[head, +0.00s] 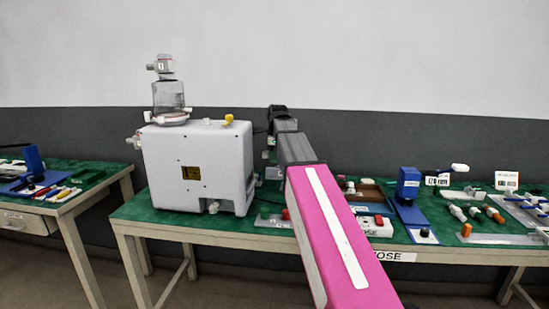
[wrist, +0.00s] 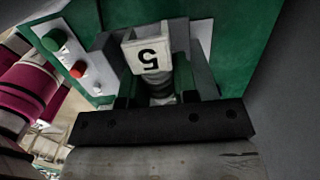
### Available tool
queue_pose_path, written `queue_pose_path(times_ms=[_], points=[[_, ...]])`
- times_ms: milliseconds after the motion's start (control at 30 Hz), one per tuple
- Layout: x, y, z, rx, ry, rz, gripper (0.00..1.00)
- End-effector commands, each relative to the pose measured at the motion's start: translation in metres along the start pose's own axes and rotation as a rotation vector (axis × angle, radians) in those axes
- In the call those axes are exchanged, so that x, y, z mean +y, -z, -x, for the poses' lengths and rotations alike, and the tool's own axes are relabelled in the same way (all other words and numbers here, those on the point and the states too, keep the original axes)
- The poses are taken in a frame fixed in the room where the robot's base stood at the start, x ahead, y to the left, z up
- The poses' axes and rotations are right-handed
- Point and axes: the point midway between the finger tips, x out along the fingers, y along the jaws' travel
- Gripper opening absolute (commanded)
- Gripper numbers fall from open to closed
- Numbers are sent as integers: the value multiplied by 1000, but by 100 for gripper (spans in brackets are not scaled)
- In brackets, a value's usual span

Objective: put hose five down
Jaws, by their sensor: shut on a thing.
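Hose five shows in the wrist view as a white tag (wrist: 148,55) with an upside-down black 5 and a dark ribbed part (wrist: 154,84) below it. My gripper (wrist: 158,92) is shut on it, with the dark fingers on either side of the ribbed part. The rest of the hose is hidden. In the head view my arm reaches over the middle table, and the arm itself hides most of the gripper and the hose. I cannot tell whether the hose touches anything beneath it.
A large white pump (head: 200,165) with a glass jar (head: 169,97) stands left of my arm. A blue stand (head: 407,185) and several small fittings are on the right. A white panel with green and red buttons (wrist: 77,70) lies close to my gripper.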

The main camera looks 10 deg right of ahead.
Motion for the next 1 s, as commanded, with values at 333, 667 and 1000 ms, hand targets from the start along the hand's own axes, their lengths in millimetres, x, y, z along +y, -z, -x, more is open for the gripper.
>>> queue_pose_path(times_ms=[333,667,1000], points=[[0,0,-5,0,0,0,3],[0,1,-12,0,0,0,3],[0,1,-12,0,0,0,53]])
